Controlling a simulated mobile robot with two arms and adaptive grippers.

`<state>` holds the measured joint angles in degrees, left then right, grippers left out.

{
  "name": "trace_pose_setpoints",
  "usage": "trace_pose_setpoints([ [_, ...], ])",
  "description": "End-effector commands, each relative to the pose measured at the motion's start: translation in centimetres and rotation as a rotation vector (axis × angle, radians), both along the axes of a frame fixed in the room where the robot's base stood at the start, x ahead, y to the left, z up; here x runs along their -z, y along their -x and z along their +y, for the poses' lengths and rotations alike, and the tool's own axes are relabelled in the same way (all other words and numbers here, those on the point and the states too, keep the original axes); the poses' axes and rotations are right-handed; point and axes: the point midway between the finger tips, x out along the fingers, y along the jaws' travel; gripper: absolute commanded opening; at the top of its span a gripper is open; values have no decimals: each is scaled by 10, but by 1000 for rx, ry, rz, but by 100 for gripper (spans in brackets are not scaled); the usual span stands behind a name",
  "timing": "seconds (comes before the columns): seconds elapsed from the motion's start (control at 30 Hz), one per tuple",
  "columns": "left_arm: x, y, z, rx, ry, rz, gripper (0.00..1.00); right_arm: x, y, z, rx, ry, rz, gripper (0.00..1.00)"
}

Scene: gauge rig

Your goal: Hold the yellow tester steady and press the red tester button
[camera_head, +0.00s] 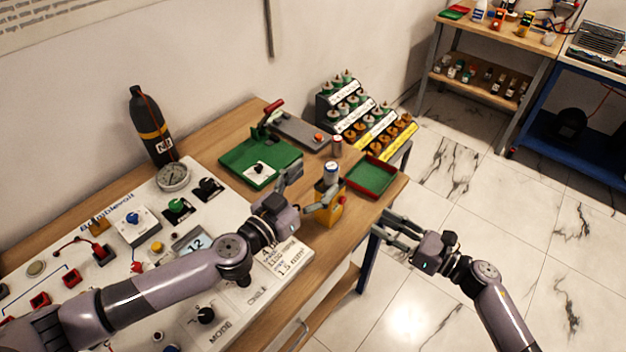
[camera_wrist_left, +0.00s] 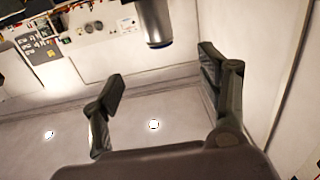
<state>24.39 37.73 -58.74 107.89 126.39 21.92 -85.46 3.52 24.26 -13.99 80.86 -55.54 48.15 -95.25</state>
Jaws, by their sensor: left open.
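The yellow tester (camera_head: 323,214) stands upright near the front right edge of the wooden bench. A small red button (camera_head: 343,200) shows on its right side. A white and blue cylinder (camera_head: 331,173) sits at its top. My left gripper (camera_head: 309,190) is open at the tester's left side, one finger close to it; I cannot tell if they touch. In the left wrist view the open fingers (camera_wrist_left: 160,88) have nothing between them, and a grey cylinder (camera_wrist_left: 156,24) hangs in from the top. My right gripper (camera_head: 381,224) is open and empty, right of the tester, beyond the bench edge.
A green tray with a red rim (camera_head: 371,177) lies right behind the tester. A green board (camera_head: 260,162) and a small can (camera_head: 337,146) stand further back. A white control panel (camera_head: 130,255) fills the left bench. Open floor lies to the right.

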Motion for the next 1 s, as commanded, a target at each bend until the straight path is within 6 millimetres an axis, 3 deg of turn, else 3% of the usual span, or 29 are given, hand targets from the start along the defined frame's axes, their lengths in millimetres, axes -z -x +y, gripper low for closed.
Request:
trace_pose_setpoints([
  [0.13, 7, -2, 3, -12, -7, -11, 68, 0, 0, 0, 0, 0, 0, 33],
  [0.5, 55, -1, 2, -14, -4, -1, 68, 0, 0, 0, 0, 0, 0, 33],
  [0.9, 80, -1, 3, -13, -1, 0, 68, 0, 0, 0, 0, 0, 0, 33],
  [1.0, 77, -17, -7, -9, -7, -11, 68, 0, 0, 0, 0, 0, 0, 33],
])
